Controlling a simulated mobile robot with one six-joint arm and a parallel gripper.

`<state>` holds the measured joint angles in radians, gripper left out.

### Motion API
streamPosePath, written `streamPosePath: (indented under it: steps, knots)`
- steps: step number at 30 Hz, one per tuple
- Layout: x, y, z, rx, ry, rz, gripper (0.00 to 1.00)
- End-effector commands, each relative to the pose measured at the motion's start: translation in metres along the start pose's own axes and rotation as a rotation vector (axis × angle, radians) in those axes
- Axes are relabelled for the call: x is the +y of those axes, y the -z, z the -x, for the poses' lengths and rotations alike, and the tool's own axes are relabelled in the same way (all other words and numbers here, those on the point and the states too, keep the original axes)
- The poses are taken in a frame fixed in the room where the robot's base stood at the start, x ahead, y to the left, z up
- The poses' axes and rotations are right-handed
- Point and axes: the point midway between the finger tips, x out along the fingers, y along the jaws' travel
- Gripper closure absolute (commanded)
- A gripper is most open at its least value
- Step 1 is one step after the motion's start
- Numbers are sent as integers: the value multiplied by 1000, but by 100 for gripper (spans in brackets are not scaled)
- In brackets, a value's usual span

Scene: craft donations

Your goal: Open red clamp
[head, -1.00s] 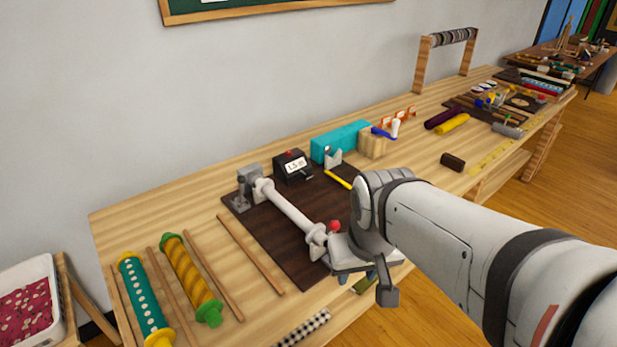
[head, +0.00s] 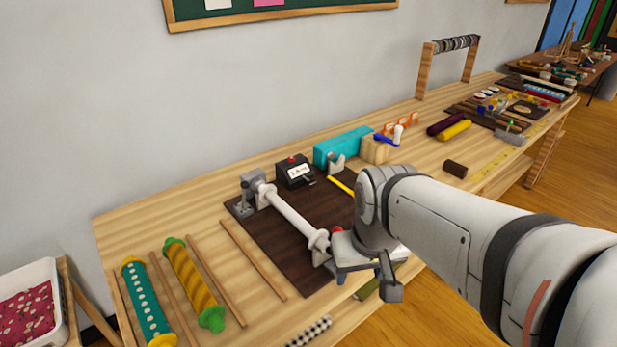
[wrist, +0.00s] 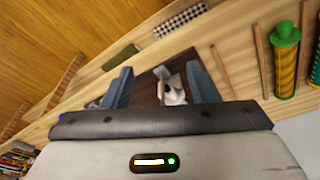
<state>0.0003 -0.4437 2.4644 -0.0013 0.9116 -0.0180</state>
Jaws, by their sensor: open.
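The red clamp shows in the head view as a small red knob (head: 337,231) at the near end of a white roller (head: 292,215), on a dark brown board (head: 290,262). My wrist partly covers the knob. My gripper (wrist: 159,68) is open, with its two blue-grey fingers apart and pointing down at the board. In the wrist view, the white and grey end piece of the roller (wrist: 174,92) lies between the fingers, nearer the right one. No red shows there, and I cannot tell whether a finger touches anything.
A black box with a display (head: 295,171) and a teal block (head: 343,147) stand behind the roller. Thin wooden sticks (head: 254,258), a yellow striped roll (head: 194,284) and a teal dotted roll (head: 147,303) lie to the left. A checkered roll (head: 309,331) lies near the front edge.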

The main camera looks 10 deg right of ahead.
Motion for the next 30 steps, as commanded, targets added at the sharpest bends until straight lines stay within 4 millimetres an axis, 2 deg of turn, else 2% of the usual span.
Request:
streamPosePath:
  steps: [2, 9, 19, 24, 30]
  knots:
    - [0, 18, 9, -19, 2, 17, 54]
    - [-2, 90, 28, -90, 14, 99, 73]
    - [-7, 188, 26, -191, 40, 217, 100]
    - [-10, 225, 16, -233, 54, 268, 100]
    - [-11, 248, 6, -260, 65, 302, 100]
